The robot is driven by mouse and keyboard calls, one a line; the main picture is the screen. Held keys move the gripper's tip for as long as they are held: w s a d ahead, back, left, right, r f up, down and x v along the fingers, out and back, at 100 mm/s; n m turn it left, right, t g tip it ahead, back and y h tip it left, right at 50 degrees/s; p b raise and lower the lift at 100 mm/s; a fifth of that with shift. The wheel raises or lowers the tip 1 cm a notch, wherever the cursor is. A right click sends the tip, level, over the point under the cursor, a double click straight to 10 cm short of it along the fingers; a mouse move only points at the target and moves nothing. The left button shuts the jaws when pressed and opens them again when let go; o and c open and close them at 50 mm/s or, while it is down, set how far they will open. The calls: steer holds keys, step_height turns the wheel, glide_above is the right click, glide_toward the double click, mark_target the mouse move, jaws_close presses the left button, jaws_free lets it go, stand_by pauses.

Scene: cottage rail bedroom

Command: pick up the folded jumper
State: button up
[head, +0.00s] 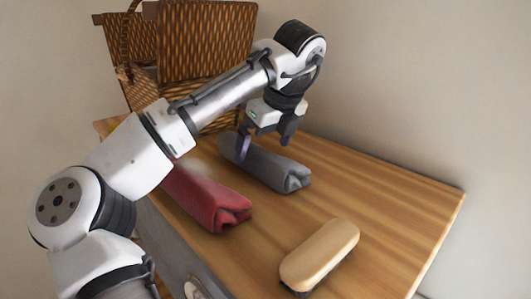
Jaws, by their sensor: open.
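A grey folded cloth bundle (272,168) lies on the wooden top, and a red folded cloth bundle (207,200) lies to its left and nearer. Either could be the jumper; I cannot tell which from this view. My gripper (265,146) points down at the grey bundle with its jaws open and one dark finger towards each side. I cannot tell whether the fingers touch the cloth. My arm hides part of the red bundle's far end.
A wooden-backed brush (320,253) lies bristles down near the front of the wooden top (400,205). An open wicker basket (205,45) stands at the back left, partly behind my arm. Walls rise behind. The right side of the top is clear.

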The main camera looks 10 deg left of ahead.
mark_target(267, 142)
steer(key=x, duration=0.3)
steer(key=shift+w+r, duration=0.1)
steer(key=shift+w, duration=0.1)
steer(key=shift+d, duration=0.1)
steer(key=shift+s, duration=0.2)
steer(key=shift+w, duration=0.1)
steer(key=c, duration=1)
